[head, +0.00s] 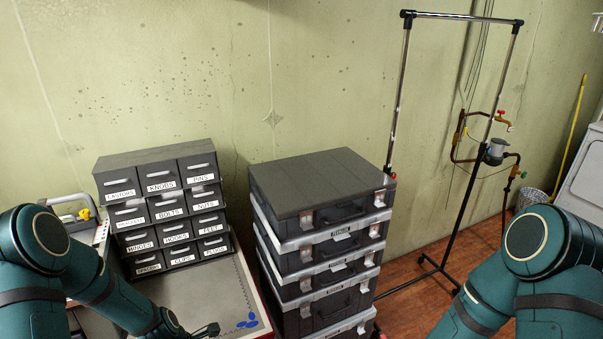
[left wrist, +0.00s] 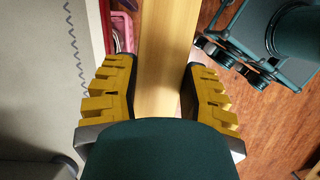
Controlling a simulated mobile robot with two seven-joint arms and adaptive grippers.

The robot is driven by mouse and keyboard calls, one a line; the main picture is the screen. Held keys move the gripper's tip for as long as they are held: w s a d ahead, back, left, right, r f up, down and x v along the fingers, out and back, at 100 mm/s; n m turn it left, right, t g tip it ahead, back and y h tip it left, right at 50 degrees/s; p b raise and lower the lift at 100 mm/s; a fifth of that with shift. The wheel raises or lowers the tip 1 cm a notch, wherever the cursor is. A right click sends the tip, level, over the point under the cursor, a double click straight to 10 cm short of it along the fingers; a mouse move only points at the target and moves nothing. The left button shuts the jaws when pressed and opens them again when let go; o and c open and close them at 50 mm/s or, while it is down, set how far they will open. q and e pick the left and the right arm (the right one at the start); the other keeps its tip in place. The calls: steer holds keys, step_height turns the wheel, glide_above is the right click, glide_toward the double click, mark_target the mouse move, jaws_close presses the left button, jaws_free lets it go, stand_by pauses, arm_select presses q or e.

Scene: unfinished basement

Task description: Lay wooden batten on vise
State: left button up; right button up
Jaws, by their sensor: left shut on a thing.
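The wooden batten (left wrist: 163,50) is a pale, straight strip that runs up the middle of the left wrist view and out at its top edge. My left gripper (left wrist: 157,85), with notched yellow finger pads, is shut on the batten, one finger on each side of it. My teal palm hides the batten's near part. The batten does not show in the head view. No vise can be made out in either view. My right arm comes in at the right of the head view, but its gripper is out of the picture.
A worktop (head: 190,297) with a labelled drawer cabinet (head: 165,205) lies at the left. A stack of dark cases (head: 320,225) stands in the middle. A metal rack (head: 398,100) and wall pipes (head: 455,150) are behind. Wooden floor (head: 410,262) is clear between the cases and rack.

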arm_select(q)
steer(key=d+r+m+g, duration=0.1)
steer(key=d+m, duration=0.1)
steer(key=m, duration=0.1)
steer(key=w+d+m+b, duration=0.1)
steer(key=d+m, duration=0.1)
steer(key=m, duration=0.1)
steer(key=d+r+m+g, duration=0.1)
steer(key=d+m, duration=0.1)
steer(key=m, duration=0.1)
steer(key=shift+w+r+g+b, duration=0.25)
steer(key=shift+r+g+b, duration=0.05)
steer(key=shift+r+b, duration=0.1)
steer(key=d+r+m, duration=0.1)
steer(key=m, duration=0.2)
steer(key=d+r+m+g+y+b, duration=0.1)
steer(key=r+m, duration=0.1)
steer(key=m, duration=0.2)
steer(key=d+r+m+g+y+b, duration=0.1)
steer(key=m, duration=0.2)
steer(key=shift+s+r+m, duration=0.1)
steer(key=shift+r+m, duration=0.05)
steer(key=shift+m, duration=0.15)
steer(key=shift+d+r+m+y, duration=0.2)
steer(key=shift+r+m+y, duration=0.45)
steer(key=shift+m, duration=0.55)
